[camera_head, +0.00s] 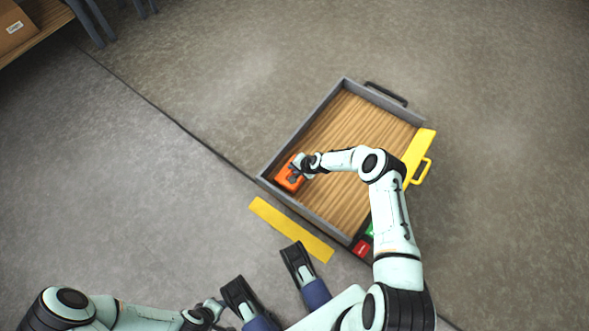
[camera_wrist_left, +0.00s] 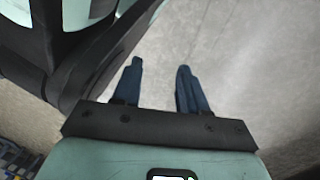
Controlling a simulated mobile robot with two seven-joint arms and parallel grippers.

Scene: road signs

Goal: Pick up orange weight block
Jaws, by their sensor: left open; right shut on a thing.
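The orange weight block (camera_head: 287,181) sits at the left corner of a grey-walled tray with a wooden floor (camera_head: 350,130). My right gripper (camera_head: 297,172) is at the block, reaching over the tray from the right, and is shut on it. The gripper hides part of the block, and I cannot tell whether the block is clear of the tray floor. My left gripper shows in the left wrist view (camera_wrist_left: 157,85), its two dark blue fingers apart with nothing between them, over bare grey floor.
A yellow strip (camera_head: 291,229) lies on the floor beside the tray. Another yellow piece with a handle (camera_head: 420,160) is at the tray's right side. A red block (camera_head: 361,248) and a green block (camera_head: 369,230) are near its lower corner. A cardboard box (camera_head: 14,27) is top left.

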